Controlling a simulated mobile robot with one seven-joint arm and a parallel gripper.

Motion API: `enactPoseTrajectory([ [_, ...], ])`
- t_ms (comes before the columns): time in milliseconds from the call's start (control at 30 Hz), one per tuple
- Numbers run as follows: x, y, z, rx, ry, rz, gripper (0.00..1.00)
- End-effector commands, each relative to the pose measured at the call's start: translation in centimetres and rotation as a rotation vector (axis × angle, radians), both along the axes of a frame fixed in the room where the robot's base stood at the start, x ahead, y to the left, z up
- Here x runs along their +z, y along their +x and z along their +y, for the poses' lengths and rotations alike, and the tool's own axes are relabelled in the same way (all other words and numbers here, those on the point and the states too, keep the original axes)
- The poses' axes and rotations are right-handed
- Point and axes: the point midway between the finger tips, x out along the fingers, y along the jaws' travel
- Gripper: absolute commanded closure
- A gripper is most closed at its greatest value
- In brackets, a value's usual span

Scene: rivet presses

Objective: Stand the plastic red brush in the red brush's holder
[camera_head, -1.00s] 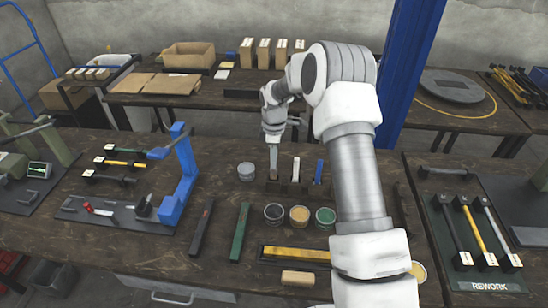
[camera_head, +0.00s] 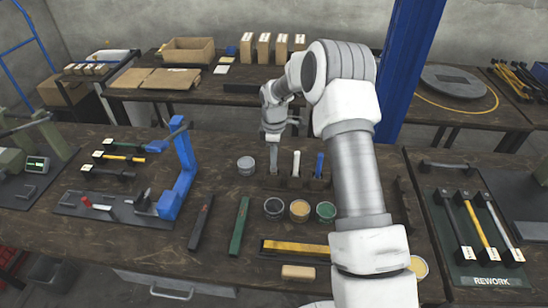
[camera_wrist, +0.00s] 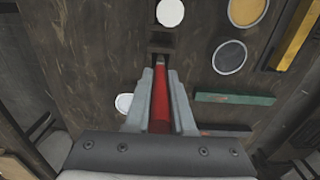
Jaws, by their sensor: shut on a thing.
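My gripper (camera_head: 273,158) points down at the left end of a dark brush holder (camera_head: 297,183) on the bench. In the wrist view its two grey fingers (camera_wrist: 160,100) are shut on the red brush (camera_wrist: 161,112), which lies lengthwise between them. The brush's far end is close to a dark holder block (camera_wrist: 161,41); I cannot tell whether it is inside a slot. In the head view the fingers hide the red brush. A white brush (camera_head: 297,163) and a blue brush (camera_head: 319,165) stand upright in the holder to the right.
Dark, tan and green paint pots (camera_head: 299,211) stand in front of the holder. A grey pot (camera_head: 246,166) is to its left. A green bar (camera_head: 239,226) and a blue press (camera_head: 181,175) are further left. A rework tray (camera_head: 487,283) lies at the right.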

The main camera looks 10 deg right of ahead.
Motion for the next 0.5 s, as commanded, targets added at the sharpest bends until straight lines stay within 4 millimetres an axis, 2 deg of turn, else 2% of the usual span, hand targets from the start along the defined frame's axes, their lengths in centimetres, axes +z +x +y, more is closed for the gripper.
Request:
enactPoseTrajectory([
  [500, -1.13, 0.0, 0.0, 0.0, 0.0, 0.0, 1.0],
])
